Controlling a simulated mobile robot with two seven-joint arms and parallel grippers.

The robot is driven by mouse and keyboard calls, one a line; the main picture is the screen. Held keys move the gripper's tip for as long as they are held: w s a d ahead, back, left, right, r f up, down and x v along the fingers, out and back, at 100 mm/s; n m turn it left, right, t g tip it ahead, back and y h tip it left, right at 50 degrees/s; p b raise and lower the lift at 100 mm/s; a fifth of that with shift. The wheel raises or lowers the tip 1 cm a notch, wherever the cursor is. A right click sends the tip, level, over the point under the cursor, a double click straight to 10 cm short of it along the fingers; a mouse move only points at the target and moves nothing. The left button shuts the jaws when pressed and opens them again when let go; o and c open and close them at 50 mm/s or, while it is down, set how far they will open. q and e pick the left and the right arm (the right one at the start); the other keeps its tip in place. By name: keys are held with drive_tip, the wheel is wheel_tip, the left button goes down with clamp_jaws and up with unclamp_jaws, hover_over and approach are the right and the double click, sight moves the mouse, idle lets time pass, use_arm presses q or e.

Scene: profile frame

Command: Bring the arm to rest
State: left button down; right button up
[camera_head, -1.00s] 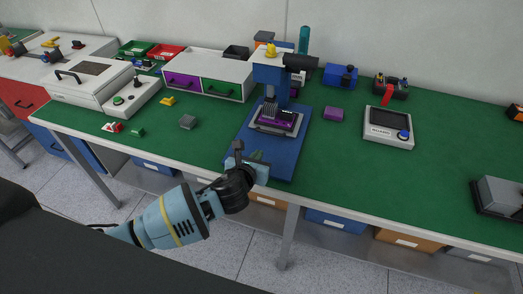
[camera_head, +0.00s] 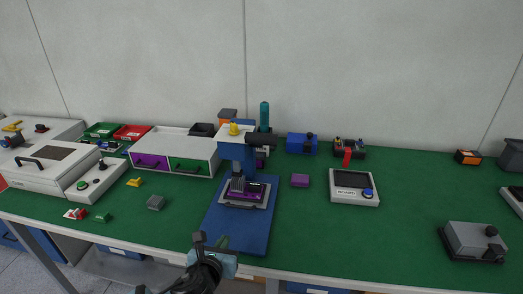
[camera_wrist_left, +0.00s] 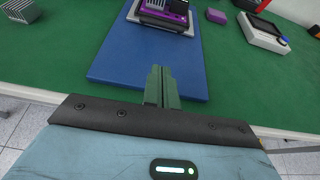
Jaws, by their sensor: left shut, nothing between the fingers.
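My left gripper (camera_head: 222,241) shows at the bottom of the head view, at the front edge of the table near the blue base plate (camera_head: 237,228). In the left wrist view its green fingers (camera_wrist_left: 160,84) are together with nothing between them, pointing toward the blue plate. Most of my left arm is below the picture. My right gripper is not in view.
On the blue plate stands a blue press (camera_head: 237,153) with a purple block (camera_head: 246,191) in its grey fixture. A grey block (camera_head: 156,202), a purple box (camera_head: 300,180) and a meter (camera_head: 354,187) lie on the green table (camera_head: 330,240). Floor shows lower left.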

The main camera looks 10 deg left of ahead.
use_arm(q)
drive_tip(key=s+d+f+n+g+h, duration=0.3)
drive_tip(key=s+f+n, duration=0.9)
drive_tip(key=s+n, duration=0.35)
drive_tip(key=s+a+f+n+g, duration=0.1)
drive_tip(key=s+a+f+n, duration=0.2)
drive_tip(key=s+n, duration=0.6)
drive_tip(key=s+a+f+n+y, duration=0.1)
drive_tip(key=s+a+f+n, duration=0.2)
drive_tip(key=s+n, duration=0.5)
drive_tip(key=shift+s+a+n+g, duration=0.25)
drive_tip(key=shift+s+n+g, duration=0.15)
drive_tip(key=shift+n, duration=0.55)
